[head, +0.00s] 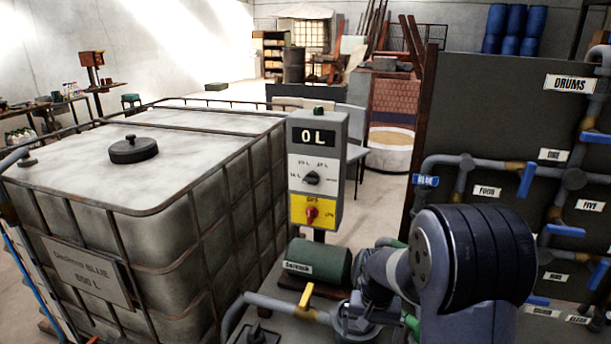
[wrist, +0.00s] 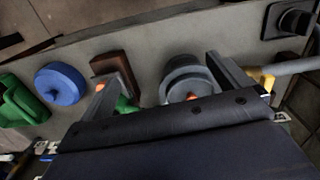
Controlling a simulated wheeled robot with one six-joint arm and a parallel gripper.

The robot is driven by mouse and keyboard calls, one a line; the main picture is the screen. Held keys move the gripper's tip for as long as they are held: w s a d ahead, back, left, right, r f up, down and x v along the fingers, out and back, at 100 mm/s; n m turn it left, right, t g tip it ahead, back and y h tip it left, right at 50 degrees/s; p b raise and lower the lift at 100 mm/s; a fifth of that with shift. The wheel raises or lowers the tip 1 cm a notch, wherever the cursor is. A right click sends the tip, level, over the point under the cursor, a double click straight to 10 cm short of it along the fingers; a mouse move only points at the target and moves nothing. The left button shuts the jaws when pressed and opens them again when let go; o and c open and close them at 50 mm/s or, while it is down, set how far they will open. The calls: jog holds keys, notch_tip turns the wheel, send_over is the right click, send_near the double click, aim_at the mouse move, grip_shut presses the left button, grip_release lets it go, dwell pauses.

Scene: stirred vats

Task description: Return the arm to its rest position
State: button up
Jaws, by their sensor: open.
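My gripper (wrist: 165,72) shows in the wrist view with its two dark fingers spread apart. I see nothing held between them. A grey round fitting (wrist: 186,78) lies beyond the fingers, nearer the right one; I cannot tell how far below it is. My arm (head: 470,262) fills the lower right of the head view, bent low over the pipework beside the grey board. My gripper cannot be made out in the head view.
A caged tank (head: 190,215) stands left, a control box (head: 317,170) reading 0 L behind a green cylinder (head: 318,262). A dark valve board (head: 490,120) stands close at right. A blue round cap (wrist: 60,84) and brown block (wrist: 113,68) lie near my fingers.

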notch_tip(320, 180, down, 7)
jog(key=s+n+b, duration=0.1)
jog(key=n, duration=0.1)
jog(key=shift+s+r, duration=0.15)
jog(key=shift+s, duration=0.1)
